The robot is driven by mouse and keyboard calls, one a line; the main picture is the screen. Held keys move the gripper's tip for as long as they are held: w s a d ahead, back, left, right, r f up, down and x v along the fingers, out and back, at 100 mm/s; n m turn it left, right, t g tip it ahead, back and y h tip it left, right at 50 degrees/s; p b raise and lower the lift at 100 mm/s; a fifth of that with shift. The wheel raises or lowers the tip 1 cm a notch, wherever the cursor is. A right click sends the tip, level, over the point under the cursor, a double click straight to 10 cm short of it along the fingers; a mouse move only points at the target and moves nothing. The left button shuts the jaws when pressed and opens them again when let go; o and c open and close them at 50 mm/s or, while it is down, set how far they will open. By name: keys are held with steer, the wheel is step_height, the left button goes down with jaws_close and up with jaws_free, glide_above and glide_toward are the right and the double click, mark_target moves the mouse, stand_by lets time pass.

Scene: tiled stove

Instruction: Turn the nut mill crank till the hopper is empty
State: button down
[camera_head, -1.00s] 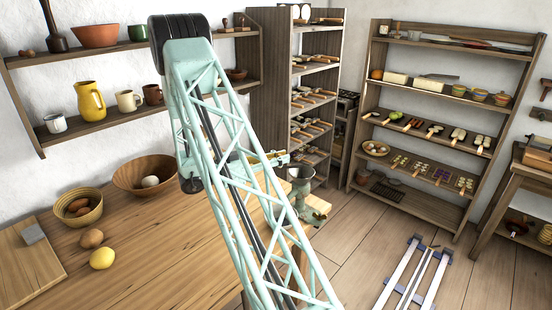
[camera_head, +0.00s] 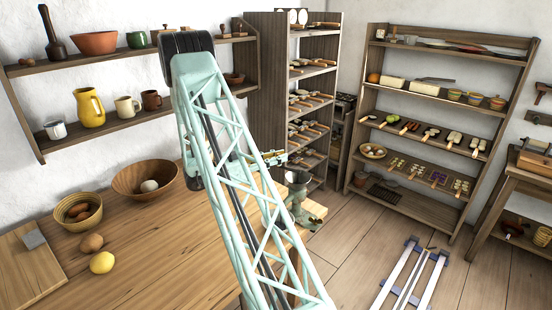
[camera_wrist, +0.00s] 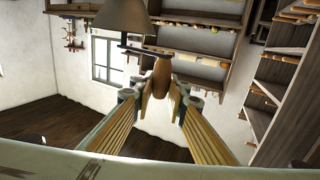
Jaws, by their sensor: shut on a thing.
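The nut mill (camera_head: 299,196) is grey-green and stands at the right end of the wooden table, partly behind my arm. Its hopper (camera_head: 298,177) faces up; I cannot see how much is inside. In the head view my gripper (camera_head: 275,159) is beside and just above the mill, small and partly hidden by my arm's lattice. In the wrist view my gripper (camera_wrist: 160,93) is shut on the brown wooden crank handle (camera_wrist: 161,75), which sits between its fingers. A dark flared shape, seemingly the hopper (camera_wrist: 123,19), shows above the handle at upper left.
The table (camera_head: 170,255) holds a wooden bowl (camera_head: 127,188), a basket (camera_head: 72,224), a lemon (camera_head: 102,263) and a cutting board (camera_head: 20,277). A wall shelf (camera_head: 120,121) runs behind. A tall rack (camera_head: 265,90) stands behind the mill.

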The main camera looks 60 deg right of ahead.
steer(key=shift+d, duration=0.15)
steer(key=shift+d+m+g+y, duration=0.4)
steer(key=shift+m+g+y, duration=0.1)
steer(key=shift+g, duration=0.1)
steer(key=shift+d+m+g+y, duration=0.15)
steer(key=shift+m+g+y, duration=0.15)
steer(key=shift+g, duration=0.1)
steer(key=shift+s+d+p, duration=0.1)
steer(key=shift+d+p, duration=0.35)
steer(key=shift+d, duration=0.15)
